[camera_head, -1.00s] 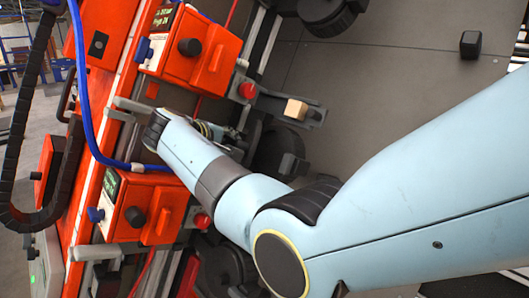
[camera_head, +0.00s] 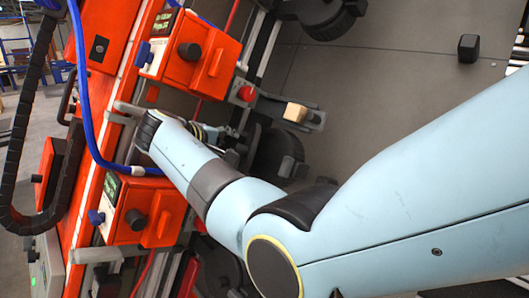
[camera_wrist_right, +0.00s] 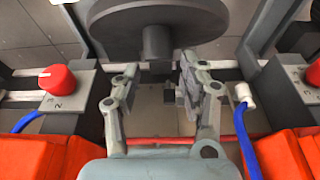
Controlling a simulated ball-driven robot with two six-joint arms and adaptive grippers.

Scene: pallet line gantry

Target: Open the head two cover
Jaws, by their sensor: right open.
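Two orange head units sit on the orange gantry beam in the head view. The upper head (camera_head: 196,72) has a lit display, a black knob and a raised orange handle on its cover. The lower head (camera_head: 148,225) has the same parts. The display text is too small to tell which is head two. Both covers look closed. My right gripper (camera_head: 224,136) is between the two heads, partly hidden by my own wrist. In the wrist view the right gripper (camera_wrist_right: 158,78) is open and empty, its fingers pointing towards a dark round disc (camera_wrist_right: 156,22). My left gripper is out of view.
Red knobs show on grey brackets at the left (camera_wrist_right: 58,80) and right (camera_wrist_right: 314,74) of the wrist view. Blue cables run beside the heads. A small tan block (camera_head: 295,112) sits on a grey bracket. A black block (camera_head: 468,47) stands on the grey plate.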

